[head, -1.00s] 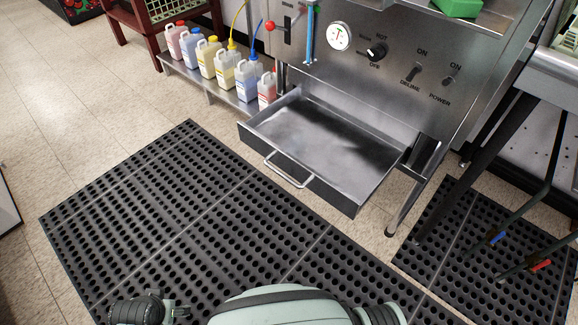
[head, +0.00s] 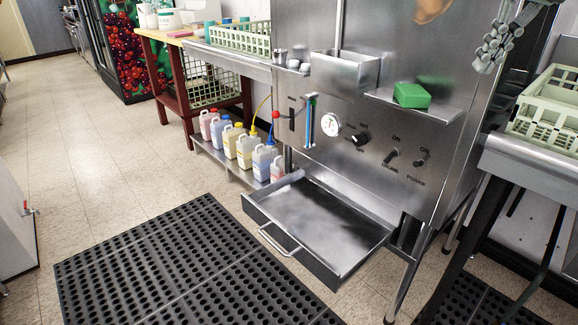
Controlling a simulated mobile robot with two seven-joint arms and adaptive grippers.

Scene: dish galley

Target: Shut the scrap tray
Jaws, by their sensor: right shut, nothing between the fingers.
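The scrap tray (head: 318,222) is a shallow steel drawer low on the front of the steel dish machine (head: 385,120). It stands pulled out over the floor, with its bare metal inside showing and a bar handle (head: 278,242) on its front face. My right gripper (head: 485,66) is at the upper right, in front of the machine's right side, pointing down. It is shut and empty, high above the tray and well apart from it. My left gripper is not in view.
Several jugs (head: 243,150) stand on a low shelf left of the tray. A black perforated mat (head: 165,265) covers the floor in front. A machine leg (head: 408,280) stands right of the tray. A green block (head: 411,95) sits on a ledge above. A rack (head: 550,115) is at right.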

